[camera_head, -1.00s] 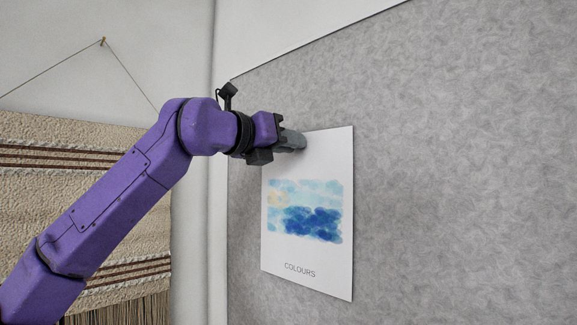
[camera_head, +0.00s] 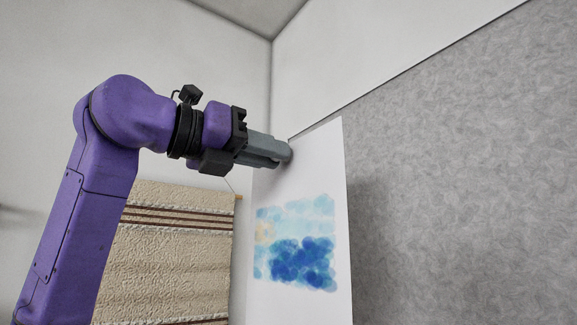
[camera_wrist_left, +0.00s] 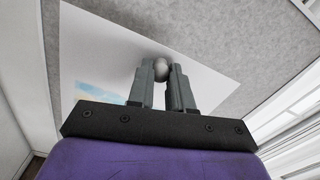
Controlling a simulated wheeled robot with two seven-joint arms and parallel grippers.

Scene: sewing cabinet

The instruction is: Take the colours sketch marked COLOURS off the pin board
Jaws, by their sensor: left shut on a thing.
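The colours sketch (camera_head: 300,250) is a white sheet with blue and pale yellow watercolour patches. It hangs upright in the head view, apart from the grey pin board (camera_head: 460,170), with a soft shadow on the board beside it. Its lower edge and the COLOURS lettering are out of frame. My left gripper (camera_head: 287,154) is shut at the sheet's upper part. In the left wrist view, the left fingertips close on a round grey knob (camera_wrist_left: 161,69) at the white sheet (camera_wrist_left: 115,62). My right gripper is not in view.
A woven beige wall hanging (camera_head: 165,255) with brown stripes is behind my left arm, on the left wall. The pin board's top edge slopes up to the right beneath a white wall (camera_head: 370,50). The board's visible surface right of the sketch is bare.

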